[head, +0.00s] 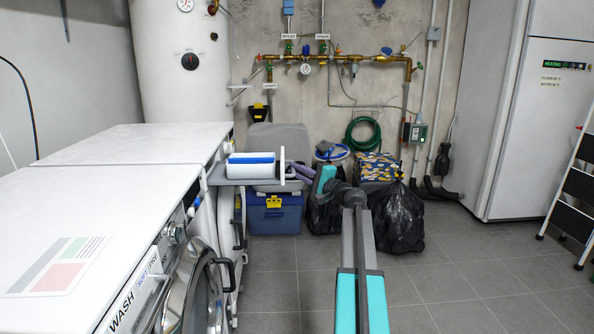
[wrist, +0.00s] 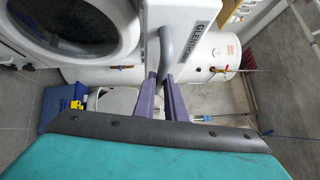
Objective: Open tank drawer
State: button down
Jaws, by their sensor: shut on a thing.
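The tank drawer (head: 250,178) stands out from the top of the far white machine (head: 140,150). A white and blue tank (head: 250,165) sits in it. Its thin white front plate (head: 282,166) is seen edge-on. In the wrist view the white front (wrist: 197,28) bears a grey curved handle (wrist: 167,48). My gripper (head: 295,169), with purple fingers, reaches the front plate from the right. In the wrist view the fingers (wrist: 162,80) are shut on the handle, one on each side.
The near washer (head: 90,225) stands at left with its round door (head: 195,290) swung out. Behind the drawer are a blue toolbox (head: 275,215) and black bags (head: 397,215). A white cabinet (head: 545,130) and step ladder (head: 580,185) stand at right. The floor at centre right is clear.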

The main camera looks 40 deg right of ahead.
jog(key=shift+d, duration=0.1)
dwell(0.3)
jog(key=c, duration=1.8)
grip_release()
jog(key=shift+w+a, duration=0.15)
jog(key=shift+a, duration=0.15)
jog(key=s+p, duration=0.1)
jog(key=s, duration=0.3)
jog(key=s+d+f+p, duration=0.1)
jog(key=s, duration=0.4)
jog(key=s+d+p, duration=0.1)
jog(key=s, duration=0.3)
jog(key=shift+s+f, duration=0.3)
jog(key=shift+f, duration=0.1)
jog(key=shift+s, duration=0.1)
